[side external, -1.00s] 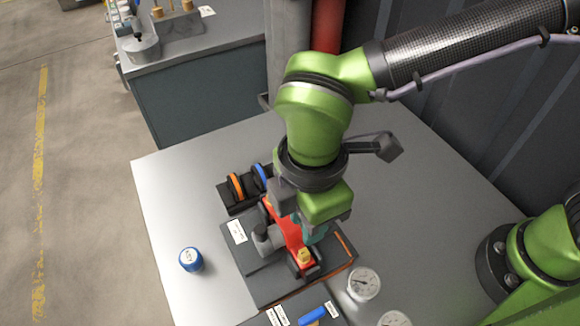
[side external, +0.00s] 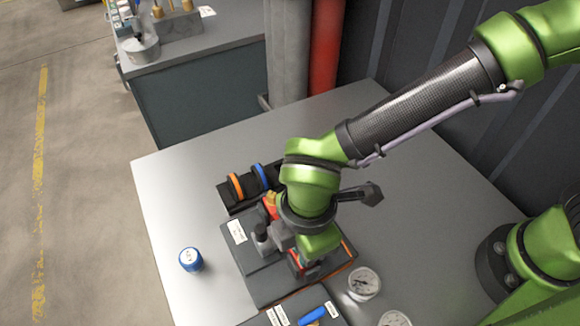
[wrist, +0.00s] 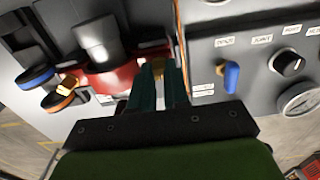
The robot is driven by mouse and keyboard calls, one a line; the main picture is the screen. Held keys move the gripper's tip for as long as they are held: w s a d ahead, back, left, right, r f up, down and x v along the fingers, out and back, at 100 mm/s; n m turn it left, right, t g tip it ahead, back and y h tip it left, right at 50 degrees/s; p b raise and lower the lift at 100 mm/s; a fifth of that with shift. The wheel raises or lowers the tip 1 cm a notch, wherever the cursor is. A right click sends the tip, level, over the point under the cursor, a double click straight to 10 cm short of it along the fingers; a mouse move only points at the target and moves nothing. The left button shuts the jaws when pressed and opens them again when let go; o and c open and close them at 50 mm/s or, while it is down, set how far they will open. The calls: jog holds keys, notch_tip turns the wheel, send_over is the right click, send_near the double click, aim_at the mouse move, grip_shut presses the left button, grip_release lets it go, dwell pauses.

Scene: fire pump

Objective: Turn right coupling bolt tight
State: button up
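The red pump body (side external: 270,211) sits on a dark base plate on the bench; it also shows in the wrist view (wrist: 108,80). A yellow bolt (side external: 271,198) shows at its far end. My gripper (wrist: 160,68) points down over the near end of the pump. In the wrist view its two teal fingers stand either side of a brass-yellow bolt head (wrist: 157,67), with a narrow gap between them. I cannot tell whether the fingers press on it. In the side view my wrist hides this bolt and the fingertips.
A grey cylinder (wrist: 97,40) rises beside the fingers. An orange ring (side external: 236,186) and a blue ring (side external: 260,176) stand in a black rack. A blue cap (side external: 190,259) sits at left. A blue-handled valve (wrist: 231,75) and gauges (side external: 363,283) are nearby.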

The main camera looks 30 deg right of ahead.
grip_shut()
